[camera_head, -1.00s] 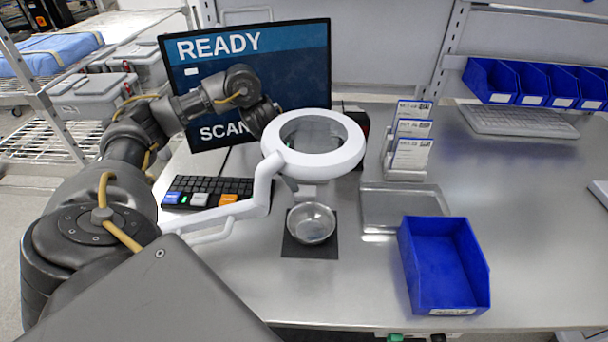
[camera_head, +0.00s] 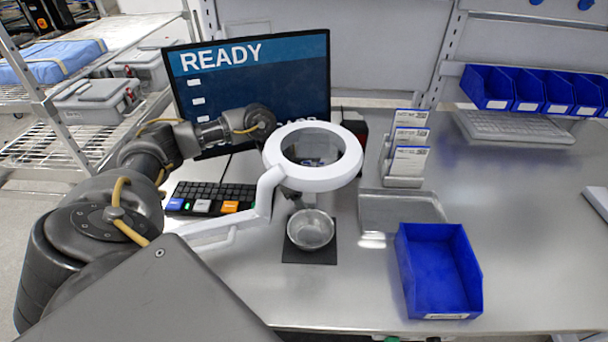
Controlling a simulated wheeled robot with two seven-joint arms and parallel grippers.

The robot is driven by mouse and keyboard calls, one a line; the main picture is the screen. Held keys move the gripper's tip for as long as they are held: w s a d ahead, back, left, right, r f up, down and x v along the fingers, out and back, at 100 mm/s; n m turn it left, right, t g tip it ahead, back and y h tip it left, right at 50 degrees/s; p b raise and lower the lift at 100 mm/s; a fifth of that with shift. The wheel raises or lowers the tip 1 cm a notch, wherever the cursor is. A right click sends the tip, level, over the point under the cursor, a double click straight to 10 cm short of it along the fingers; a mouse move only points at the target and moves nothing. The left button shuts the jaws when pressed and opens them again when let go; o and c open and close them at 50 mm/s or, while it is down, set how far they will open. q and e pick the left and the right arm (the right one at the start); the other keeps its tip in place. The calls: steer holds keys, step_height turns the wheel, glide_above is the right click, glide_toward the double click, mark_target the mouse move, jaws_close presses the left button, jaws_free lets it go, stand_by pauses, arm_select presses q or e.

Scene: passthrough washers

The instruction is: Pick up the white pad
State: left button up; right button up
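I cannot make out a white pad for certain. A flat white piece (camera_head: 597,200) is cut off by the right edge of the head view, and I cannot tell whether it is the pad. My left arm reaches in from the left, in front of the screen and behind the white ring magnifier (camera_head: 312,184). My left gripper (camera_head: 293,194) is mostly hidden by the magnifier, just above and behind the metal bowl (camera_head: 311,230). Its fingers cannot be made out. My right gripper is not in view.
A keyboard (camera_head: 215,193), a monitor (camera_head: 265,75) and a card holder (camera_head: 404,181) stand on the metal bench. A metal tray (camera_head: 400,209) and a blue bin (camera_head: 440,272) lie right of the bowl. The bench's right side is largely clear.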

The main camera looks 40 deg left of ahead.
mark_target(304, 196)
arm_select(q)
steer(key=c, duration=1)
steer(key=shift+r, duration=0.1)
steer(key=shift+w+r+b, duration=0.1)
steer(key=shift+r+b, duration=0.2)
steer(key=shift+r, duration=0.3)
step_height(304, 196, up, 5)
steer(key=shift+r+b, duration=0.15)
steer(key=shift+b, duration=0.65)
steer(key=s+a+b, duration=0.2)
steer(key=s+a, duration=0.1)
steer(key=a, duration=0.1)
steer(key=s+a+b, duration=0.2)
steer(key=s+a, duration=0.2)
steer(key=a, duration=0.1)
steer(key=s+a+b, duration=0.2)
steer(key=s+a, duration=0.1)
steer(key=a, duration=0.1)
steer(key=shift+s+a, duration=0.35)
steer(key=shift+a, duration=0.05)
steer(key=shift+s+a+r+b, duration=0.15)
steer(key=shift+s+a+b, duration=0.05)
steer(key=shift+a+b, duration=0.15)
